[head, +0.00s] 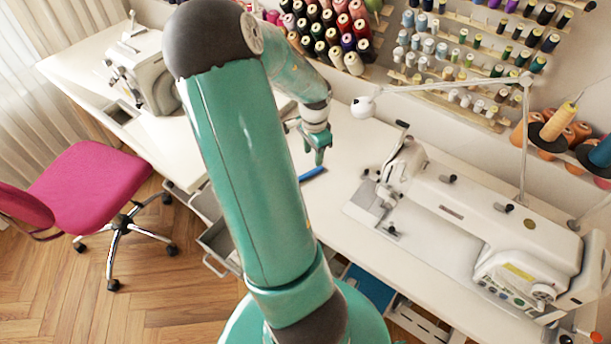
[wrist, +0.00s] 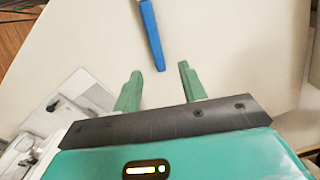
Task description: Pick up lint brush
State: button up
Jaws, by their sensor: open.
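The lint brush shows as a blue handle (wrist: 153,38) in the wrist view, lying on the white table. Its far end runs out of the top of that view. In the head view a short blue part of it (head: 313,174) shows on the table, the rest hidden behind my arm. My gripper (wrist: 158,86) is open and empty, with its two green fingers apart. The near tip of the handle lies just beyond the fingertips and between their lines. In the head view my gripper (head: 318,158) is over the table by the brush.
A white sewing machine (head: 470,215) stands to the right on the table (head: 345,160), with a lamp arm (head: 526,130) above it. Another machine (head: 148,75) stands at the far left. Thread spools (head: 325,25) line the wall. A pink chair (head: 90,190) stands left.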

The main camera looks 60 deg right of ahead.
aim_at(312, 171)
jog(key=f, duration=0.6)
jog(key=shift+a+f, duration=0.25)
jog(key=shift+f, duration=0.1)
jog(key=shift+c, duration=0.4)
grip_shut()
